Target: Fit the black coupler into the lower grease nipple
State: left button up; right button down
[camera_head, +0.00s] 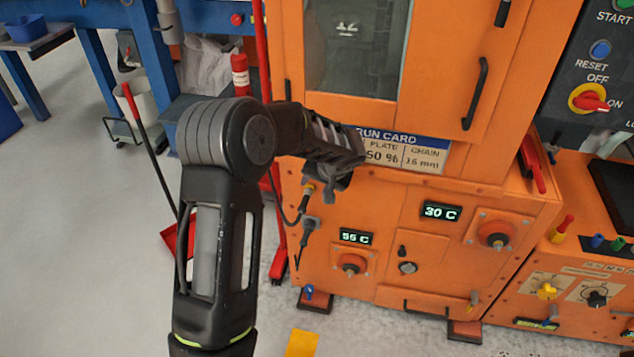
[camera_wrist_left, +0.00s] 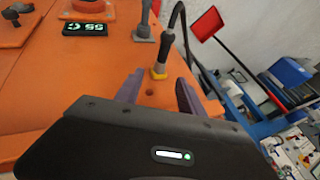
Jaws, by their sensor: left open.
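The black coupler (camera_wrist_left: 158,51) stands at a yellow fitting (camera_wrist_left: 158,73) on the orange panel, with a dark hose curving from its end. In the head view the coupler (camera_head: 304,201) hangs below my left gripper. My left gripper (camera_wrist_left: 158,82) is open; its fingertips point at the panel on either side of the yellow fitting, with a gap to each side. The left gripper (camera_head: 335,182) partly hides this area in the head view. I cannot tell which part is the lower grease nipple.
The orange machine (camera_head: 425,205) has a 55 C display (camera_head: 356,237), a 30 C display (camera_head: 441,212) and red knobs. A red post (camera_head: 272,215) stands at its left edge. A small dark hole (camera_wrist_left: 149,93) is in the panel near my fingers.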

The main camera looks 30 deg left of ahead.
aim_at(309, 192)
pick_arm(q)
jog(key=x, duration=0.6)
jog(key=shift+w+a+f, duration=0.1)
jog(key=shift+a+f, duration=0.1)
jog(key=shift+f, duration=0.15)
grip_shut()
dwell(0.4)
